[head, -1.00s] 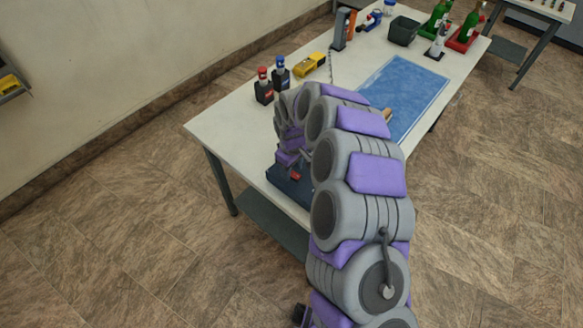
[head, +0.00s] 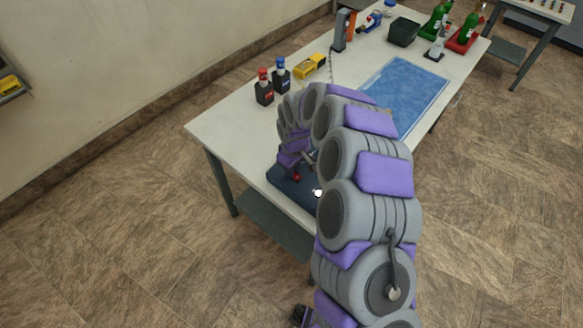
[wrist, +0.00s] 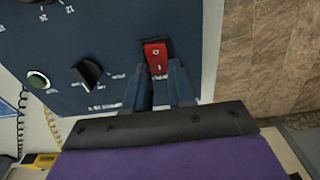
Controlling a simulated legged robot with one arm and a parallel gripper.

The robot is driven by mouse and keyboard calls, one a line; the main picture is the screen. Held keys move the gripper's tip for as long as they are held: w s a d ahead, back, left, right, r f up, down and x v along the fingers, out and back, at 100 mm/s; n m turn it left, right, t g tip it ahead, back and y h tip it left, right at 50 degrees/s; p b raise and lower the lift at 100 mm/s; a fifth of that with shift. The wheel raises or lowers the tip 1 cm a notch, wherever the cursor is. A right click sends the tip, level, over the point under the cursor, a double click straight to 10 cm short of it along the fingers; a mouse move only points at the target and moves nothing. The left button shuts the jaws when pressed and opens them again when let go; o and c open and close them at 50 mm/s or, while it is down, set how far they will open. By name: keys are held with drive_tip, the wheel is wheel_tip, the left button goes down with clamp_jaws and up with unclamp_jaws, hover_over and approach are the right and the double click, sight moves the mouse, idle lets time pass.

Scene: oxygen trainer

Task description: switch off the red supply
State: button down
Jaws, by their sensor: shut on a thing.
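The red supply switch (wrist: 155,54) is a red rocker with white marks on a dark blue panel (wrist: 115,38) in the wrist view. My gripper (wrist: 158,78) has its two blue-grey fingers on either side of the rocker's lower part and is shut on it. In the head view, the dark panel (head: 285,185) lies at the table's near edge, partly hidden by my arm. A bit of red (head: 297,177) shows there beside my gripper (head: 301,165). The fingertips are too small to make out in the head view.
A black knob (wrist: 88,72) and a round green-lit part (wrist: 38,80) are left of the switch. Red-capped (head: 263,90) and blue-capped (head: 281,78) bottles and a yellow item (head: 310,66) stand beyond the panel. A blue mat (head: 410,90) lies farther back.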

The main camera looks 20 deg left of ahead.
drive_tip(key=shift+s+d+t+y, duration=0.1)
drive_tip(key=shift+d+t+y, duration=0.1)
drive_tip(key=shift+y, duration=0.35)
drive_tip(key=shift+s+d+t+y, duration=0.1)
drive_tip(key=shift+d+t+y, duration=0.1)
drive_tip(key=shift+y, duration=0.35)
drive_tip(key=shift+w, duration=0.1)
drive_tip(key=c, duration=1)
unclamp_jaws()
drive_tip(key=shift+r, duration=0.1)
drive_tip(key=shift+o, duration=0.2)
drive_tip(key=p+v, duration=0.3)
drive_tip(key=v, duration=1.4)
drive_tip(key=shift+p, duration=0.3)
drive_tip(key=shift+d+r, duration=0.1)
